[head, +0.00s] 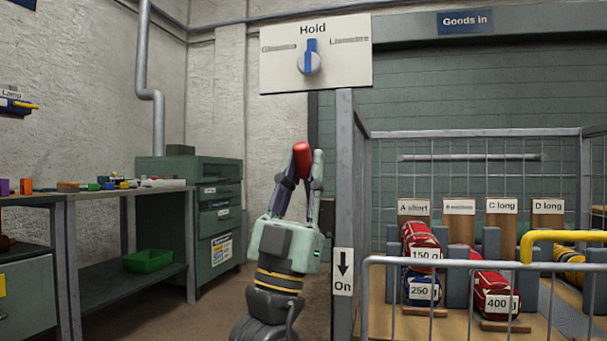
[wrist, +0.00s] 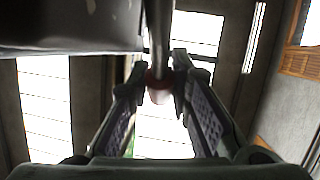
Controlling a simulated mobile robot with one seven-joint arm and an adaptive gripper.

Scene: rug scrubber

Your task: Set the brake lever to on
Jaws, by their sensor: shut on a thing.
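The brake lever's red grip (head: 302,156) stands upright in the head view, just left of a grey post. My gripper (head: 303,172) comes from below and is shut on the red grip, with one finger on each side. In the wrist view the lever's metal rod (wrist: 159,35) runs down to the red grip (wrist: 159,88) between my fingertips. A white label (head: 343,272) with a down arrow and the word On is on the post, below the grip's height. The lever's pivot is hidden in the head view.
The grey post (head: 345,180) and a metal railing (head: 480,262) stand right of my arm. Behind the railing are labelled bays with red rolls (head: 492,290). A dial sign (head: 316,52) reading Hold hangs above. A workbench (head: 90,192) stands at left, with open floor before it.

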